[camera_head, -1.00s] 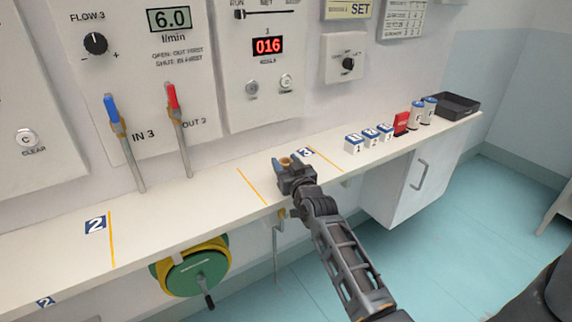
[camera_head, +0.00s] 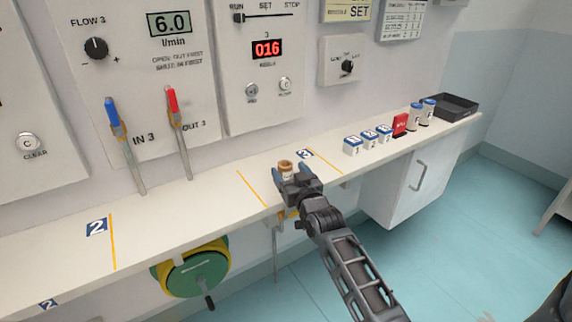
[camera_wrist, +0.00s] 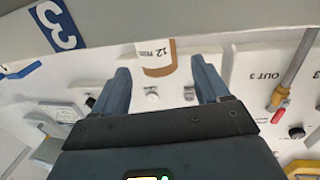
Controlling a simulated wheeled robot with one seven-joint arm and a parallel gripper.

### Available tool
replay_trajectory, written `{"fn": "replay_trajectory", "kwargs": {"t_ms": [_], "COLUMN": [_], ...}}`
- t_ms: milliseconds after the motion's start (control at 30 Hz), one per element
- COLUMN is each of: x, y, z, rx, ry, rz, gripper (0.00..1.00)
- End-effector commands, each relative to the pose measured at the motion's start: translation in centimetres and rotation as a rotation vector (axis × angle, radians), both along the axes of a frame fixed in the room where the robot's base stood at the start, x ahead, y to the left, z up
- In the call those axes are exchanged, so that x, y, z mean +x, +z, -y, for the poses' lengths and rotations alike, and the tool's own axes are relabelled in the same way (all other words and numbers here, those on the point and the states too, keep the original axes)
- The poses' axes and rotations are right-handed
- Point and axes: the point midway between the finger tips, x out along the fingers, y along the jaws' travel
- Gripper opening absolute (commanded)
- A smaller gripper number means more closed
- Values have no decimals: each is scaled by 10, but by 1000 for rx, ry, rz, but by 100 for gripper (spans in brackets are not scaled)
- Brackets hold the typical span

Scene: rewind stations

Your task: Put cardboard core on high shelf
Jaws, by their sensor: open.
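The cardboard core (camera_head: 286,166) is a small tan cylinder with a pale label. It stands upright on the long white shelf (camera_head: 190,205), between two yellow lines by the number 3 sign. In the wrist view the core (camera_wrist: 155,58) shows upside down, ahead of and between the fingertips, with a gap at each side. My gripper (camera_head: 290,176) is open, at the shelf's front edge on the near side of the core. The core's lower part is hidden by the gripper in the head view. I cannot tell whether this is the high shelf.
Several small numbered boxes (camera_head: 368,139), a red item (camera_head: 400,123), two white cylinders (camera_head: 421,112) and a black tray (camera_head: 452,105) stand farther right on the shelf. Blue and red-handled valves (camera_head: 118,130) rise at the left. A green reel (camera_head: 196,274) hangs below.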

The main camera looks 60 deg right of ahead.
Motion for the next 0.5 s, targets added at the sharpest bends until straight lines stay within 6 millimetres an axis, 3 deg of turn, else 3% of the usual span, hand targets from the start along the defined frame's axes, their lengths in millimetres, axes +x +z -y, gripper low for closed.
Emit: {"fn": "replay_trajectory", "kwargs": {"t_ms": [200, 500], "x": [-34, -59], "y": [-2, -1], "z": [-31, -54], "rx": [1, 1], "ry": [-1, -1], "rz": [0, 1], "gripper": [75, 75]}}
